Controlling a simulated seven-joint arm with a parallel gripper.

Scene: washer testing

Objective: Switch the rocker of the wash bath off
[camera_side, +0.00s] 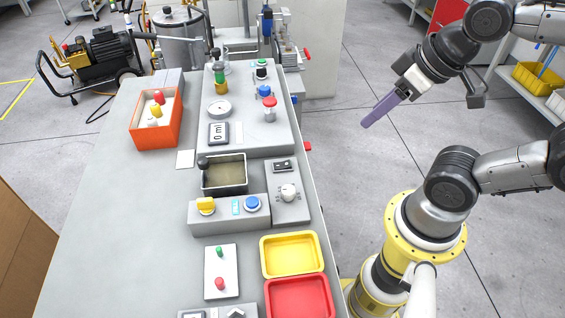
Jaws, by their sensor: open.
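The wash bath appears to be the open rectangular tank (224,178) with murky liquid, near the middle of the bench. A grey control box to its right carries a small dark rocker (283,166) above a round knob (289,193). The rocker's on or off position is too small to tell. My gripper (368,122), with long purple fingers, is open and empty. It hangs in the air right of the bench, clear of the rocker and pointing down to the left. The gap between its fingers is hard to see from this side.
A yellow selector (206,205) and a blue button (252,203) sit in front of the bath. A red-capped valve (268,108) and a gauge (219,108) stand behind. Yellow (290,236) and red (298,282) trays lie in front. The bench's left side is mostly bare.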

